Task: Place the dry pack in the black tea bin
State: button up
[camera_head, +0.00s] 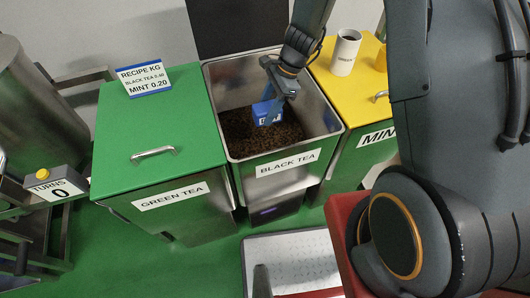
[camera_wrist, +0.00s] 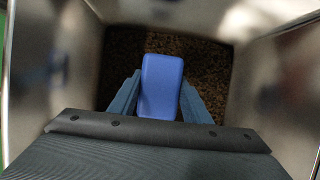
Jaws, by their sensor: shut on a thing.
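The black tea bin (camera_head: 331,118) is an open steel bin with a "BLACK TEA" label on its front and dark loose tea inside. My gripper (camera_head: 275,100) reaches down into the bin's opening. It is shut on the blue dry pack (camera_head: 267,112), which has a white label. In the wrist view the blue pack (camera_wrist: 161,86) sits between the two fingers of my gripper (camera_wrist: 160,98), with the dark tea (camera_wrist: 208,65) beyond it. The pack is inside the bin walls; whether it touches the tea I cannot tell.
The green tea bin (camera_head: 150,120) with a closed green lid stands to the left, bearing a recipe sign (camera_head: 144,80). The yellow-lidded mint bin (camera_head: 365,85) stands to the right, with a white cup (camera_head: 345,53) on top. A TURNS counter (camera_head: 55,186) is at far left.

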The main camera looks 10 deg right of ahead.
jog(key=w+f+b, duration=0.1)
jog(key=f+b, duration=0.3)
jog(key=f, duration=0.3)
jog(key=w+f+b, duration=0.1)
jog(key=f+b, duration=0.2)
jog(key=f, duration=0.4)
jog(key=w+f+b, duration=0.1)
jog(key=f+b, duration=0.3)
jog(key=f, duration=0.4)
jog(key=shift+w+f+b, duration=0.1)
jog(key=shift+w+b, duration=0.1)
jog(key=shift+b, duration=0.1)
jog(key=o, duration=0.7)
jog(key=shift+f, duration=0.15)
jog(key=o, duration=0.4)
jog(key=s+v, duration=0.1)
jog(key=v, duration=1.1)
jog(key=shift+w+r+p, duration=0.2)
jog(key=shift+w+p, duration=0.15)
jog(key=shift+w, duration=0.05)
